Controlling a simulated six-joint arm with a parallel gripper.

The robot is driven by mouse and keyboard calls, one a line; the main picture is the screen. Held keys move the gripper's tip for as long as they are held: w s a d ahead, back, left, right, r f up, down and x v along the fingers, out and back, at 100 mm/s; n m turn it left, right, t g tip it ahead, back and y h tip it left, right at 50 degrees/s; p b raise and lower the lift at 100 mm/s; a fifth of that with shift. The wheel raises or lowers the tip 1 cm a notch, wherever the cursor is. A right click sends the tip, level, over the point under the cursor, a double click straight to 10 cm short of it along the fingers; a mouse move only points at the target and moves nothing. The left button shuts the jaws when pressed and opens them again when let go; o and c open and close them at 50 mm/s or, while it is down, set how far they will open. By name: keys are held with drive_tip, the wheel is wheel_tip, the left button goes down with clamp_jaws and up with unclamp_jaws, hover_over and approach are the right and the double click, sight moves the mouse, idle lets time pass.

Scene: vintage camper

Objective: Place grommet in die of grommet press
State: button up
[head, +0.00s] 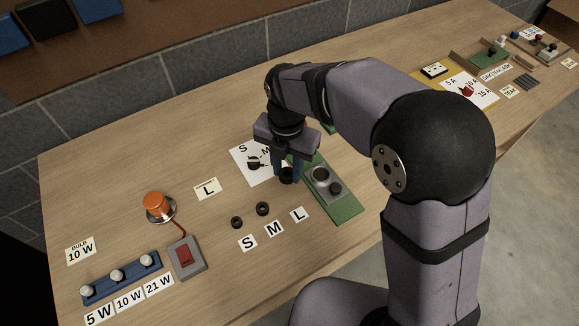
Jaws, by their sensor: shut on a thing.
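My gripper (287,170) points down over the table and is shut on a black ring-shaped grommet (287,177). The grommet is at the left edge of a green board (345,208); its exact height above the table cannot be told. The board carries a grey round part (321,174) and a darker round part (335,188), which look like the grommet press; which one is the die is unclear. My arm hides the back of the board. Two more black grommets, a left one (236,222) and a right one (262,208), lie on the table near cards S, M and L.
A white dial card (246,174) lies behind my gripper, and an "L" card (208,188) lies left. An orange lamp (157,206), red switch (185,255) and blue bulb rack (121,278) occupy the left. Other boards stand far right. The front table strip is clear.

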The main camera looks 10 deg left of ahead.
drive_tip(key=w+d+f+m, duration=0.1)
drive_tip(key=w+d+m, duration=0.1)
drive_tip(key=d+m, duration=0.4)
drive_tip(key=w+d+f+m, duration=0.1)
drive_tip(key=w+d+m, duration=0.1)
drive_tip(key=d+m, duration=0.3)
drive_tip(key=w+d+f+m, duration=0.2)
drive_tip(key=d+m, duration=0.4)
drive_tip(key=m, duration=0.1)
drive_tip(key=shift+w+d+f, duration=0.1)
drive_tip(key=shift+w+d, duration=0.25)
drive_tip(key=d+m, duration=0.2)
drive_tip(key=d+f+m, duration=0.1)
drive_tip(key=d+m, duration=0.4)
drive_tip(key=shift+d+f, duration=0.1)
drive_tip(key=shift+f, duration=0.2)
drive_tip(key=d+m, duration=0.2)
drive_tip(key=s+d+f+m, duration=0.1)
drive_tip(key=d+m, duration=0.4)
drive_tip(key=shift+s+d+f+m, duration=0.2)
drive_tip(key=shift+s+f+m, duration=0.05)
drive_tip(key=shift+m, duration=0.15)
drive_tip(key=shift+s+d+f+m, duration=0.1)
drive_tip(key=shift+d+m, duration=0.3)
drive_tip(key=shift+m, duration=0.1)
